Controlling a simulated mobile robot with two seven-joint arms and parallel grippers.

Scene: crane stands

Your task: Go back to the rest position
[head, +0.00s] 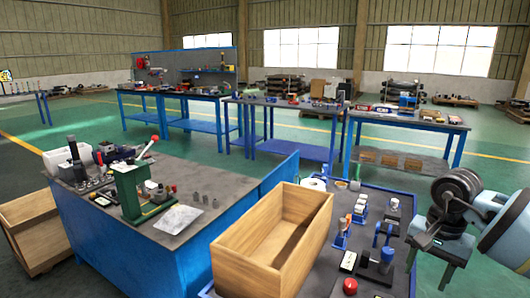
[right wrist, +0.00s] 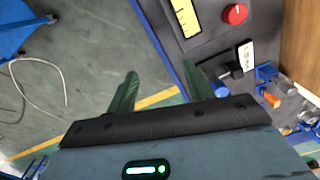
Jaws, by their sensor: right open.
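My right arm comes in at the right of the head view, and its gripper (head: 438,246) hangs beside the right edge of the near blue bench. In the right wrist view the two green fingers (right wrist: 161,88) stand apart with nothing between them. Below them are the green-grey floor and a yellow line. The fingers touch nothing that I can see. My left gripper is not in view.
An open wooden box (head: 228,262) stands on the near bench (head: 325,282), beside small blue stands and tools. A red button (right wrist: 235,14) is near the fingers in the right wrist view. A left bench (head: 185,259) holds a green press (head: 130,190). A white cable (right wrist: 50,65) lies on the floor.

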